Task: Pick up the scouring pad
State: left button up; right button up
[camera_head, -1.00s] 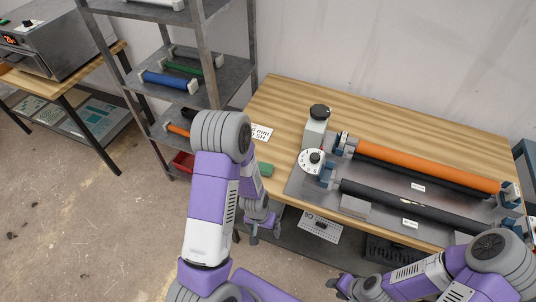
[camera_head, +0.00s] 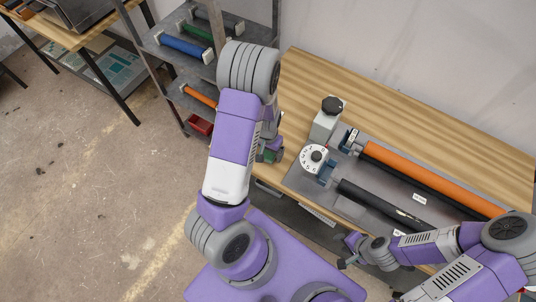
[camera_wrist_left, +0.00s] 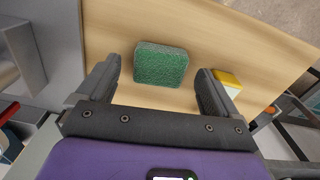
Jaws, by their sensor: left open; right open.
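The green scouring pad (camera_wrist_left: 161,64) lies flat on the wooden table, near its edge. In the left wrist view it sits between and just ahead of the two fingers of my left gripper (camera_wrist_left: 158,76), which is open and empty. My right gripper (camera_head: 346,250) is open and empty at the front of the table, away from the pad.
A yellow-and-white object (camera_wrist_left: 228,82) lies beside the right finger in the wrist view. The plate processor with its dial (camera_head: 314,158), orange roller (camera_head: 430,178) and black roller (camera_head: 385,203) stands right of the pad. A metal shelf (camera_head: 172,62) stands behind left.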

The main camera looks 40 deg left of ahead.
aim_at(267, 153)
pick_arm(q)
jog(key=shift+f, duration=0.85)
jog(key=shift+c, duration=0.4)
jog(key=c, duration=1)
jog(key=shift+c, duration=0.2)
notch_tip(267, 153, up, 10)
jog(key=shift+r+p, duration=0.1)
jog(key=shift+p, duration=0.9)
